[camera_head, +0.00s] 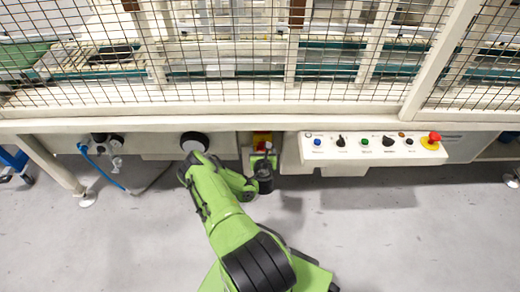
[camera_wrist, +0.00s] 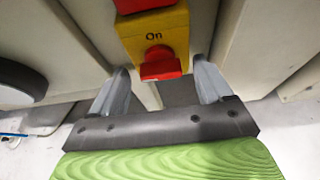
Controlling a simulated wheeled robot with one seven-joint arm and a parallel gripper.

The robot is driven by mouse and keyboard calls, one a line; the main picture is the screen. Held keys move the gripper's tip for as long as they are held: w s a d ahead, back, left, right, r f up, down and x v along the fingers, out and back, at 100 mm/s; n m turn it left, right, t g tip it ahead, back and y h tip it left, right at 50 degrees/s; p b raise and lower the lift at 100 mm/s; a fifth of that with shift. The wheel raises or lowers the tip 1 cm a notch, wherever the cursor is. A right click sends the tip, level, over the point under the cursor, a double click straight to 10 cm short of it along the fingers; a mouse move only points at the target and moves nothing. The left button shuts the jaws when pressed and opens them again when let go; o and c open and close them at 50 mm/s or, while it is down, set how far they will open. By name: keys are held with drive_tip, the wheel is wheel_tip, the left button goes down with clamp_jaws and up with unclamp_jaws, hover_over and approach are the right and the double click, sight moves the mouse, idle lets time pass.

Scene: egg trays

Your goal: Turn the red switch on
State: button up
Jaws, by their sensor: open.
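The red switch (camera_wrist: 160,63) sits on a yellow housing marked "On" (camera_wrist: 153,34) in the wrist view. Another red part shows at the top edge of the housing. In the head view the yellow and red housing (camera_head: 262,140) is on the machine front, partly hidden by my arm. My gripper (camera_wrist: 163,75) is open, with one grey finger to the left and one to the right of the red switch. I cannot tell whether either finger touches it. In the head view my gripper (camera_head: 264,165) is at the housing, its fingers hard to make out.
A control panel (camera_head: 372,150) with several buttons and a red emergency stop (camera_head: 434,137) is to the right. A round black part (camera_head: 194,141) is to the left, also in the wrist view (camera_wrist: 20,82). Wire mesh (camera_head: 230,60) stands above. The grey floor (camera_head: 400,230) is clear.

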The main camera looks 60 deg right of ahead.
drive_tip(key=c, duration=1)
drive_tip(key=shift+c, duration=0.2)
drive_tip(key=shift+s+m, duration=0.1)
drive_tip(key=shift+m, duration=0.2)
drive_tip(key=shift+s+d+f+m+t+y, duration=0.1)
drive_tip(key=shift+s+f+m+t, duration=0.15)
drive_tip(key=shift+m+t, duration=1.4)
drive_tip(key=shift+s+d+f+m+t+y, duration=0.2)
drive_tip(key=shift+m+t, duration=0.55)
drive_tip(key=shift+m, duration=1.8)
drive_tip(key=shift+s+d+f+m+t, duration=0.1)
drive_tip(key=shift+s+f+m+t, duration=0.2)
drive_tip(key=shift+m+t, duration=1.35)
drive_tip(key=shift+w+f+m+g, duration=0.1)
drive_tip(key=shift+m+g, duration=0.25)
drive_tip(key=shift+m, duration=0.4)
